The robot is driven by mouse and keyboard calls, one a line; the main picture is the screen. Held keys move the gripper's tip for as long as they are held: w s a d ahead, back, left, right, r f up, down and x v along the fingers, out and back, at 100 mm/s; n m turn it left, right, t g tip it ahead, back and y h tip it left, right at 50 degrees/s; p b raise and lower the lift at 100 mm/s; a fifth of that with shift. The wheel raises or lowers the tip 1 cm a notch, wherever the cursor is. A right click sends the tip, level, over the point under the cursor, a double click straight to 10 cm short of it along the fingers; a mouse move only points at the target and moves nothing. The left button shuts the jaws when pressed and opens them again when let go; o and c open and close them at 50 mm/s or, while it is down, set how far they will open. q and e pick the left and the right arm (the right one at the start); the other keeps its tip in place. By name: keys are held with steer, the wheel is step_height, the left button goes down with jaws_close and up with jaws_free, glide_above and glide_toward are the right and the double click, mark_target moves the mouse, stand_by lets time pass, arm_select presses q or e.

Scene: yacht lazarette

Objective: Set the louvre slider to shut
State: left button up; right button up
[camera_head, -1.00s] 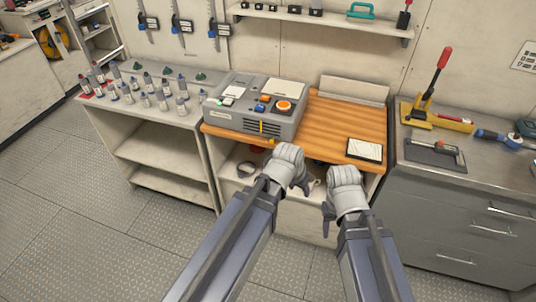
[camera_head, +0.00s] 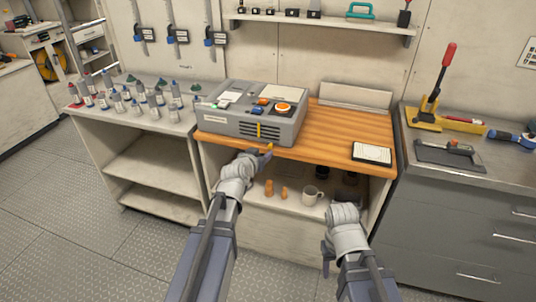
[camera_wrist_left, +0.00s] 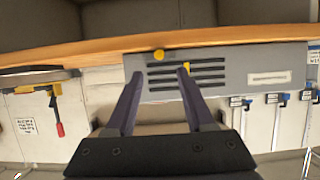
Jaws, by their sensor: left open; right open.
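A grey console (camera_head: 232,122) stands on a wooden worktop, with dark louvre slots (camera_head: 274,130) on its front. In the left wrist view, which is upside down, the slider (camera_wrist_left: 186,67) shows beside the right-hand fingertip. My left gripper (camera_head: 260,153) is open and empty, just in front of the console's lower front. It also frames the slots in the left wrist view (camera_wrist_left: 160,73); I cannot tell if it touches. My right gripper (camera_head: 328,256) is low, apart from the console, in front of the cabinet.
A yellow knob (camera_wrist_left: 158,55) is near the worktop edge (camera_wrist_left: 100,47). The console top has an orange button (camera_head: 283,107). A framed pad (camera_head: 371,152) lies at right; a mug (camera_head: 312,195) is on the shelf below. Several bottles (camera_head: 152,103) stand at left.

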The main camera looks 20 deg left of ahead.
mark_target(270, 146)
arm_select(q)
steer(key=shift+b+x, duration=1.5)
steer(key=shift+x, duration=2.45)
steer(key=shift+d, duration=0.1)
jaws_close()
